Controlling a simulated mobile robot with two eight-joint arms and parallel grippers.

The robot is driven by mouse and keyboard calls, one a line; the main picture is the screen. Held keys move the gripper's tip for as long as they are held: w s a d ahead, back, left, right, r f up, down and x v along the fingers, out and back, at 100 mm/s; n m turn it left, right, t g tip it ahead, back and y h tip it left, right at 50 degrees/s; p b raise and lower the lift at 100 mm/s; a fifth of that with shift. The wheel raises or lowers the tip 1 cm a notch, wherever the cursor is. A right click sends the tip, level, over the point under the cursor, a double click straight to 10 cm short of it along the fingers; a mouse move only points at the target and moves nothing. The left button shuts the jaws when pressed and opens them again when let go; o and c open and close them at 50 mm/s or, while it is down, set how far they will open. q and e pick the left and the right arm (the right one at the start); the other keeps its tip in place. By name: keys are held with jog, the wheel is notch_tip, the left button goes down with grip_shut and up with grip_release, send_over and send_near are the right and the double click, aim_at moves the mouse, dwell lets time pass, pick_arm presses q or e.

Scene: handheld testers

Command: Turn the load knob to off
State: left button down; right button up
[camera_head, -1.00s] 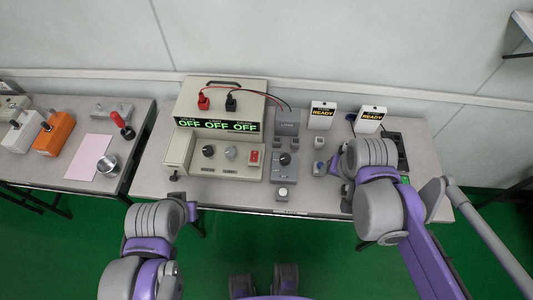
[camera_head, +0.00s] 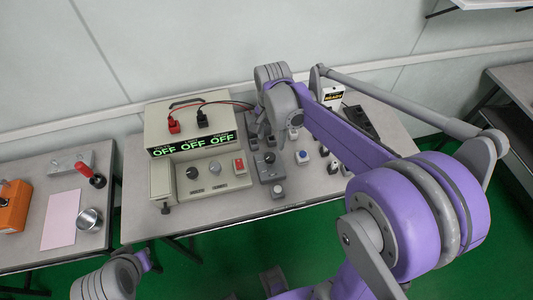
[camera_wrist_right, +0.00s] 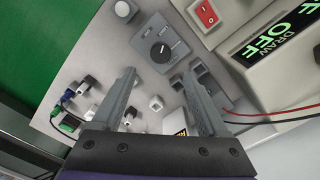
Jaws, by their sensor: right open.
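A small grey box (camera_head: 272,170) with a black knob (camera_head: 269,157) sits right of the beige tester.
The tester's green display (camera_head: 193,144) reads OFF three times. A red switch (camera_head: 239,165) is on its panel. Red and black leads run to the back. Small blocks and a READY card (camera_head: 333,95) stand to the right. A side table holds a metal cup (camera_head: 89,220).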

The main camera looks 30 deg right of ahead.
aim_at(270, 155)
notch_tip(270, 155, down, 9)
jog(key=shift+r+b, duration=0.1)
jog(key=shift+b, duration=0.25)
grip_shut()
dwell(0.3)
